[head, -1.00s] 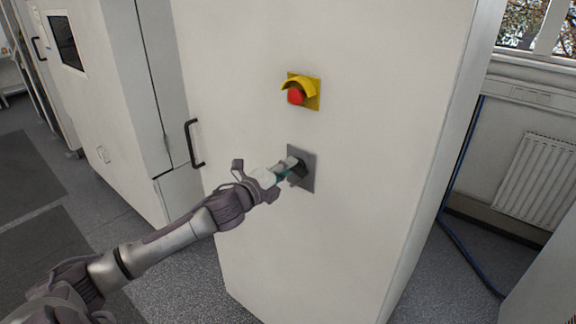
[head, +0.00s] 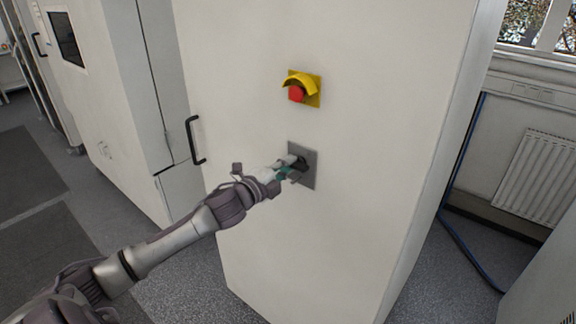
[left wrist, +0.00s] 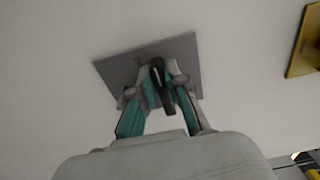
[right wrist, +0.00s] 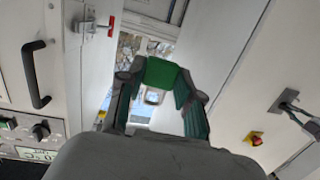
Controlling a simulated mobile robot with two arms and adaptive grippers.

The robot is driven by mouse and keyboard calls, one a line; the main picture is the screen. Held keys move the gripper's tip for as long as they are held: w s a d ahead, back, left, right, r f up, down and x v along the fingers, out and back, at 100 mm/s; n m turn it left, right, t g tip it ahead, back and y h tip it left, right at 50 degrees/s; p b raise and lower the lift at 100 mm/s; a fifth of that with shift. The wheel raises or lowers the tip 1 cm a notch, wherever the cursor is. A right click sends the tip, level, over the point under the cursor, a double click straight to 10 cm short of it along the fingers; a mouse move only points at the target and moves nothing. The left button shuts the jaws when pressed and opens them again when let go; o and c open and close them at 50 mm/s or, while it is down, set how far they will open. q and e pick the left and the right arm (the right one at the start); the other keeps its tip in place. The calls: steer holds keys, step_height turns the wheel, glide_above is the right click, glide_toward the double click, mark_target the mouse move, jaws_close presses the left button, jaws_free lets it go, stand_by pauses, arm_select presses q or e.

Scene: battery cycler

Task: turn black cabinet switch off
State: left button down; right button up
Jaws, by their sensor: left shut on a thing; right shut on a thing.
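The black cabinet switch (left wrist: 161,88) is a dark knob on a square grey plate (head: 311,165) on the white cabinet's front. In the left wrist view its handle lies between the fingers of my left gripper (left wrist: 156,84), which is shut on it. In the head view the left gripper (head: 290,168) reaches the plate from the left and hides most of the knob. My right gripper (right wrist: 160,88) shows only in the right wrist view, away from the switch. It is shut on a green object (right wrist: 160,72), whose full shape I cannot tell.
A red emergency button (head: 296,93) with a yellow guard sits above the switch plate. A black door handle (head: 195,140) sticks out to the left. A radiator (head: 540,178) and a blue cable (head: 462,245) are right of the cabinet. Bare cabinet front lies below the plate.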

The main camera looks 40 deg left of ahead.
arm_select(q)
steer(key=c, duration=1.2)
jaws_free()
steer(key=s, duration=0.8)
steer(key=s+a, duration=0.1)
steer(key=s, duration=0.3)
steer(key=shift+f, duration=0.15)
